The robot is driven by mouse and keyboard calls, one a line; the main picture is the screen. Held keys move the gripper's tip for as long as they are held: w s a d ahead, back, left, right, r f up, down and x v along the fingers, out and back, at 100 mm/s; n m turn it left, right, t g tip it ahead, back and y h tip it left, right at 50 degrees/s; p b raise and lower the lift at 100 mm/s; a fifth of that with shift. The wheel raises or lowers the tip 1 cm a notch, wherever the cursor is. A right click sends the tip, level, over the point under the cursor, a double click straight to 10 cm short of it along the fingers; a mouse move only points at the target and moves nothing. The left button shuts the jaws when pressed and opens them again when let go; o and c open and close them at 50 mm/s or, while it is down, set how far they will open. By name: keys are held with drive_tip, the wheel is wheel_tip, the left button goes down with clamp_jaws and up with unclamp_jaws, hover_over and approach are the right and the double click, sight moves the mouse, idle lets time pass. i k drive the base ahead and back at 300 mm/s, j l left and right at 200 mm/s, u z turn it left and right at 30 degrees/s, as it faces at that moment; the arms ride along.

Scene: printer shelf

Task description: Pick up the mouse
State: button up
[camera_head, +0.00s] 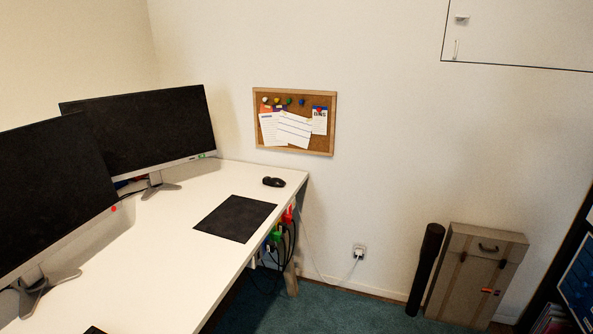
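The mouse (273,182) is small and black. It lies on the white desk (170,235) near the far right corner, beyond the black mat (235,218) and apart from it. My gripper is not visible in the head view.
Two monitors (140,122) stand along the desk's left side. Cables and coloured clips (277,235) hang at the desk's right edge. A corkboard (294,121) is on the wall. A tan case (474,272) and a black tube (425,268) lean at the wall. Teal carpet (330,309) shows open floor.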

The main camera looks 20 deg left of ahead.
sight(273, 182)
drive_tip(key=i+u, duration=0.2)
drive_tip(key=i, duration=0.25)
drive_tip(key=i+l+u, duration=0.2)
drive_tip(key=i, duration=0.25)
drive_tip(key=i+u, duration=0.2)
drive_tip(key=i, duration=0.25)
drive_tip(key=i+l+u, duration=0.15)
drive_tip(key=i+u, duration=0.3)
drive_tip(key=i+l+u, duration=0.25)
drive_tip(key=u, duration=0.15)
drive_tip(key=i+l+u, duration=0.65)
drive_tip(key=l+u, duration=0.2)
